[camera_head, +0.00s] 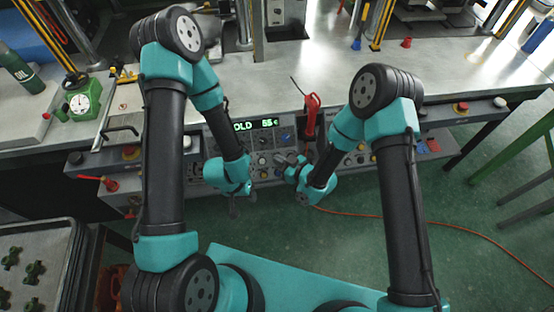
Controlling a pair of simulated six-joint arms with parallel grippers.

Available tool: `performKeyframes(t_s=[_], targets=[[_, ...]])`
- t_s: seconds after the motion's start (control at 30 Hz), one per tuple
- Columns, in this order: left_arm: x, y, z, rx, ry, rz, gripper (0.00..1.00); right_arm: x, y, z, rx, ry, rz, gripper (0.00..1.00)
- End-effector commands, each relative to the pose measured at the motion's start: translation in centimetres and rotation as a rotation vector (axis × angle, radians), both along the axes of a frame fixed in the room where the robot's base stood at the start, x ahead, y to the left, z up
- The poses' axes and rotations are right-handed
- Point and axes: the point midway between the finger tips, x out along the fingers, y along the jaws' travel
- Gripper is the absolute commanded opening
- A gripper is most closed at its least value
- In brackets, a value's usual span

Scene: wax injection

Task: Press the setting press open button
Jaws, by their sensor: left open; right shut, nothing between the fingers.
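The control panel (255,140) on the front of the bench carries a lit green display (255,124) and several small knobs and buttons. I cannot tell which of these is the setting press open button; part of the panel is hidden behind my arms. My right gripper (287,163) is shut and empty, close in front of the panel's lower buttons; I cannot tell whether it touches one. My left gripper (234,208) is open and empty, hanging below the panel's lower left, apart from it.
A red-handled tool (311,115) stands at the panel's right. A green dial gauge (80,104) and an oil bottle (20,68) are on the bench at left. A tray of dark parts (40,262) is at lower left. An orange cable (400,217) crosses the green floor.

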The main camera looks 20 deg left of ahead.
Motion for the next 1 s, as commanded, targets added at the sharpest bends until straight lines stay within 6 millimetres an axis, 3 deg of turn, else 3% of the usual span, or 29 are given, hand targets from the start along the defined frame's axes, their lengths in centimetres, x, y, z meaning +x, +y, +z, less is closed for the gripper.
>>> performKeyframes(t_s=[1.0], targets=[[0.0,0.0,0.0,0.0,0.0,0.0,0.43,-0.41,-0.18,0.36,-0.001,0.0,0.0,0.0]])
